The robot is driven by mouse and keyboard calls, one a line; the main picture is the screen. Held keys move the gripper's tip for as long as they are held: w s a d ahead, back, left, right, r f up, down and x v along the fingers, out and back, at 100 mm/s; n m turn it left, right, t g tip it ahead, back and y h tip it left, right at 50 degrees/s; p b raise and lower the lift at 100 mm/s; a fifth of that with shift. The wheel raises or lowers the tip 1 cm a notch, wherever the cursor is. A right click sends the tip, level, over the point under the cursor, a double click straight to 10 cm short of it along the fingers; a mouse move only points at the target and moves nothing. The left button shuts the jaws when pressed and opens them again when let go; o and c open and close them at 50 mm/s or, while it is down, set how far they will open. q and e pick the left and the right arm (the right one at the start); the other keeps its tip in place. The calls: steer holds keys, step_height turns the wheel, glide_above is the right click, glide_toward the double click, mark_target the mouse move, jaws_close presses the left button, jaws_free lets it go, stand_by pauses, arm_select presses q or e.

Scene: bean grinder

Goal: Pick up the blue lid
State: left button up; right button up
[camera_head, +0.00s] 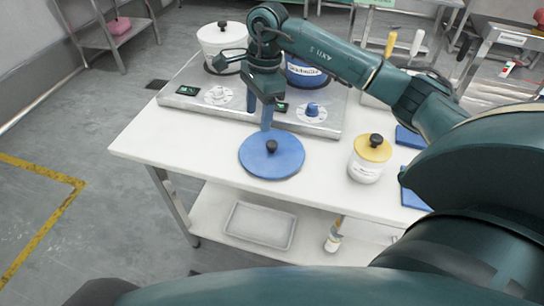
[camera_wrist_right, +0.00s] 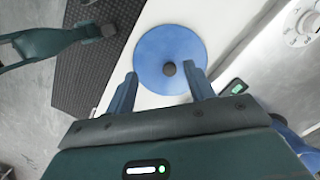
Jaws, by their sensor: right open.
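The blue lid (camera_head: 285,160) lies flat near the front edge of the white table, with a black knob (camera_head: 271,146) at its middle. In the right wrist view the blue lid (camera_wrist_right: 150,55) and its dark knob (camera_wrist_right: 169,68) show ahead of the fingers. My right gripper (camera_head: 260,118) is open and empty, with blue fingers pointing down near the lid's far edge. In the wrist view its fingers stand apart, with the knob between their lines but beyond the tips. I cannot tell the exact height above the lid.
A cooktop (camera_head: 188,100) with a white pot (camera_head: 215,40) and a blue pot (camera_head: 303,76) stands behind the lid. A white jar with a yellow lid (camera_head: 372,148) stands to the right. A lower shelf holds a tray (camera_head: 260,225). The table left of the lid is clear.

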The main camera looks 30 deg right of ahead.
steer(key=d+r+h, duration=0.1)
steer(key=d+h, duration=0.1)
steer(key=d, duration=0.2)
glide_above(272, 143)
step_height(272, 143, down, 7)
steer(key=shift+r+p, duration=0.2)
steer(key=shift+p, duration=0.15)
steer(key=shift+f+p, duration=0.55)
steer(key=shift+f, duration=2.35)
steer(key=shift+c, duration=0.5)
steer(key=c, duration=1)
